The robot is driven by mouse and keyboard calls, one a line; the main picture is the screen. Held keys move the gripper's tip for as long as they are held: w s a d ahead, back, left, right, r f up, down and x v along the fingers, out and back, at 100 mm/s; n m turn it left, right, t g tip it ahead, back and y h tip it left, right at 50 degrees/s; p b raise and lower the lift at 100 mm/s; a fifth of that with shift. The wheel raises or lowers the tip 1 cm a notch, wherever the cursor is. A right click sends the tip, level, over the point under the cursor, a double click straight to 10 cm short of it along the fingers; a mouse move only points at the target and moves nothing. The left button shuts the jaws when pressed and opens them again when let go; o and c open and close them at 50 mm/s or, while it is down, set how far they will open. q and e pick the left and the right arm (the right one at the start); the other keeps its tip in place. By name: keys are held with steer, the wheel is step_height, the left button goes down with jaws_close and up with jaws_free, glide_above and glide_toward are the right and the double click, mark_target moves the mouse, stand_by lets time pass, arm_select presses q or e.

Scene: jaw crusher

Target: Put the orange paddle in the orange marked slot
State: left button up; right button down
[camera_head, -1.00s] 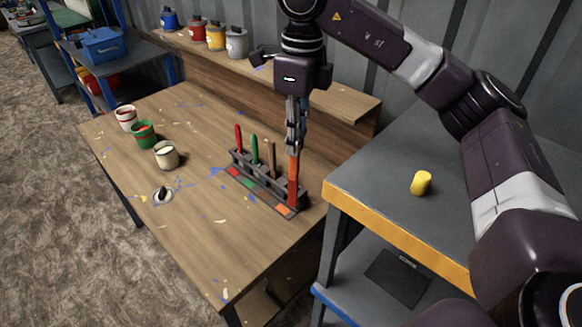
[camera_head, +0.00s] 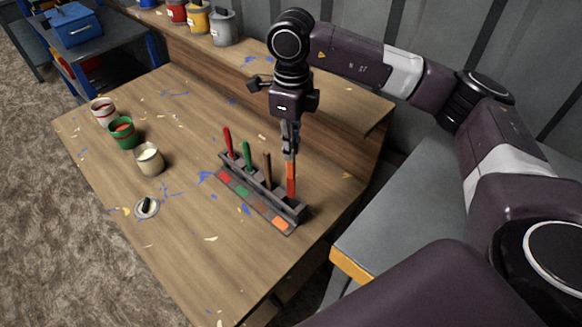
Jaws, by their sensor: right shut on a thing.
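The grey rack (camera_head: 299,212) stands on the wooden table, with colour marks along its front edge. The orange mark (camera_head: 281,223) is at its near right end. My right gripper (camera_head: 290,156) points down over that end and is shut on the upper part of the orange paddle (camera_head: 291,181). The paddle is upright, its lower end at the slot behind the orange mark; I cannot tell how deep it is. The red paddle (camera_head: 228,142), green paddle (camera_head: 247,154) and brown paddle (camera_head: 267,168) stand in the other slots. My left gripper is not in view.
Three paint pots, whitish-red (camera_head: 103,112), green (camera_head: 122,134) and cream (camera_head: 149,160), stand at the table's left. A small round lid (camera_head: 147,207) lies nearer. Several paint cans line the back shelf. A grey bench (camera_head: 395,205) stands right. The table front is clear.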

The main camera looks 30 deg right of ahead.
mark_target(291, 172)
step_height(291, 172, down, 4)
steer(key=shift+p, duration=0.45)
steer(key=shift+f, duration=0.3)
step_height(291, 172, down, 4)
steer(key=shift+r+p, duration=0.25)
steer(key=shift+p, duration=0.45)
steer(key=shift+f, duration=0.25)
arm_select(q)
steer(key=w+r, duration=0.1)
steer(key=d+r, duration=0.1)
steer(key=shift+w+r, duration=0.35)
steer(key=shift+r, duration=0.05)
arm_select(e)
steer(key=shift+a+f+b, duration=0.1)
steer(key=shift+f+b, duration=0.1)
steer(key=shift+b, duration=0.1)
steer(key=c, duration=2)
jaws_free()
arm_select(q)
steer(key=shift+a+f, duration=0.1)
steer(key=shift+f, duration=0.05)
arm_select(e)
steer(key=shift+r, duration=0.1)
